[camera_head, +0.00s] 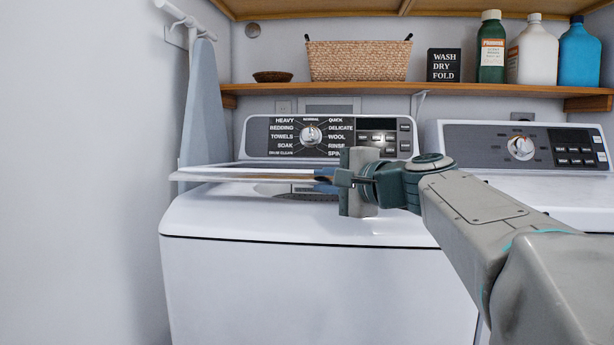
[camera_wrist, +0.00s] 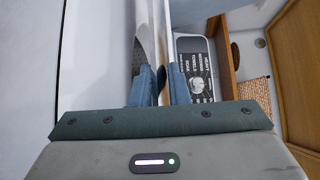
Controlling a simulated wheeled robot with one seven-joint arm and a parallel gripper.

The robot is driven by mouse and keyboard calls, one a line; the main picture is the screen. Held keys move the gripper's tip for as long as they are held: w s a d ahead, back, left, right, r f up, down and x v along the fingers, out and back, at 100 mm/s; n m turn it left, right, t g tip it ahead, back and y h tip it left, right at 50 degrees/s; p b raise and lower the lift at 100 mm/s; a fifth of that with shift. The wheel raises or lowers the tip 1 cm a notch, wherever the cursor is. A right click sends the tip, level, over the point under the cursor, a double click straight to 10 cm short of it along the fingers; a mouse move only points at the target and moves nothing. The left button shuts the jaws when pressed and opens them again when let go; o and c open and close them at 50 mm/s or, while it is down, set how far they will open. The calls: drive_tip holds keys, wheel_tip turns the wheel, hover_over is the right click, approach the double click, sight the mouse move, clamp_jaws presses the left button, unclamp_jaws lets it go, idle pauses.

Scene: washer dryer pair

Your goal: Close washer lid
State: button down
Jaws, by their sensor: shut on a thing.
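The washer (camera_head: 315,280) is the white top-loader on the left, with a dial panel (camera_head: 290,137) at its back. Its lid (camera_head: 225,175) shows almost edge-on in the head view, nearly level and slightly above the washer top. Part of the dark opening (camera_head: 285,190) shows under it. My gripper (camera_head: 328,178) is at the right end of the lid and shut on its edge. In the wrist view the lid (camera_wrist: 158,35) runs between the two blue fingers of my gripper (camera_wrist: 161,88). My gripper hides part of the lid's right side.
A white dryer (camera_head: 530,195) stands close on the right, behind my arm. A wooden shelf (camera_head: 355,89) above holds a basket (camera_head: 358,62), a black sign (camera_head: 444,65) and bottles (camera_head: 533,52). An ironing board (camera_head: 202,100) hangs at the left wall.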

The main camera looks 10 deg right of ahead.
drive_tip(key=shift+w+d+f, duration=0.1)
drive_tip(key=shift+d, duration=0.1)
drive_tip(key=c, duration=1.7)
unclamp_jaws()
drive_tip(key=o, duration=0.3)
drive_tip(key=shift+w+d+f, duration=0.1)
drive_tip(key=shift+w, duration=0.05)
drive_tip(key=shift+a, duration=0.2)
drive_tip(key=shift+r, duration=0.2)
drive_tip(key=shift+s+r, duration=0.1)
drive_tip(key=shift+s, duration=0.3)
drive_tip(key=p+v, duration=0.2)
drive_tip(key=v, duration=0.4)
drive_tip(key=shift+s+d, duration=0.25)
drive_tip(key=shift+s, duration=0.1)
